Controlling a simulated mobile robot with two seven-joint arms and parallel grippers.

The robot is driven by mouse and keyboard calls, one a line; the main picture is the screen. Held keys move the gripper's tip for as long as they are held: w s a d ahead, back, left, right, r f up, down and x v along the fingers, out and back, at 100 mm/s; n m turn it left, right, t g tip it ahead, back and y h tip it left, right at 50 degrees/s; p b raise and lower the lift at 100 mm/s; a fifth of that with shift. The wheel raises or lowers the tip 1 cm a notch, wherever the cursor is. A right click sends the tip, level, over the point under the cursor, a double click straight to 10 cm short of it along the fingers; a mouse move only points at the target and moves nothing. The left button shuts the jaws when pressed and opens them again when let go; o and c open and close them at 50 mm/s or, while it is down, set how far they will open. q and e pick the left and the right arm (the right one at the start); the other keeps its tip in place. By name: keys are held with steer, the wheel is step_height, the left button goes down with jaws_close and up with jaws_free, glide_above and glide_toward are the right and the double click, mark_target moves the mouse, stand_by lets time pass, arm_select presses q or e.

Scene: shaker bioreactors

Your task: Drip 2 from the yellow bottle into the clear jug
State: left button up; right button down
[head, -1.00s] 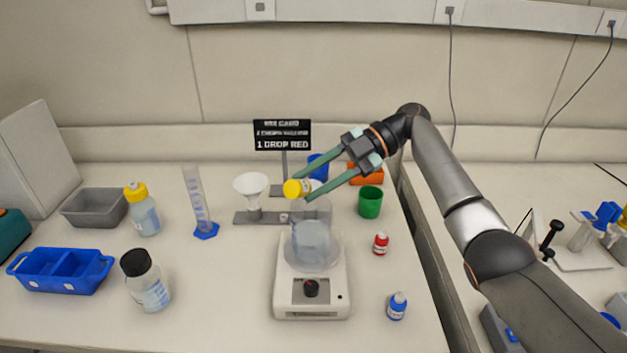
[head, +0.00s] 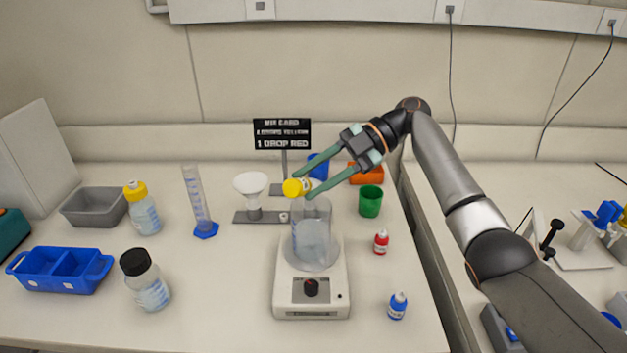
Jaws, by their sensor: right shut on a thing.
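The clear jug (head: 312,240) stands on a white stirrer plate (head: 312,297) with a dark knob, near the table's middle. My right gripper (head: 304,184) is shut on the small yellow bottle (head: 293,188) and holds it tipped on its side, over the jug's rim. The bottle's yellow end points left. I cannot see any drop falling. My left gripper is not in view.
A sign (head: 282,134) stands behind the jug. A white funnel (head: 251,184) on a stand is to the left. A green cup (head: 370,201), a red bottle (head: 381,241) and a blue bottle (head: 397,306) are to the right. A measuring cylinder (head: 197,200) stands further left.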

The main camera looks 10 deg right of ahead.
mark_target(305, 186)
steer(key=shift+r+n+t+h+b, duration=0.3)
steer(key=shift+r+n+t+h, duration=0.15)
steer(key=shift+t+h, duration=0.4)
steer(key=shift+s+f, duration=0.1)
steer(key=shift+s+a+n+t+h+b, duration=0.35)
steer(key=shift+s+a+t+h+b, duration=0.1)
steer(key=shift+h+b, duration=0.15)
steer(key=shift+s+a+f+t+h+b, duration=0.15)
steer(key=shift+s+a+t+h+b, duration=0.15)
steer(key=shift+s+a+h+b, duration=0.25)
steer(key=shift+n+t+h, duration=0.7)
steer(key=shift+t, duration=0.1)
steer(key=s+a, duration=0.2)
steer(key=s, duration=0.1)
steer(key=shift+s+a+f+b, duration=0.15)
steer(key=shift+a+f+b, duration=0.2)
steer(key=shift+a, duration=0.05)
steer(key=shift+r, duration=0.1)
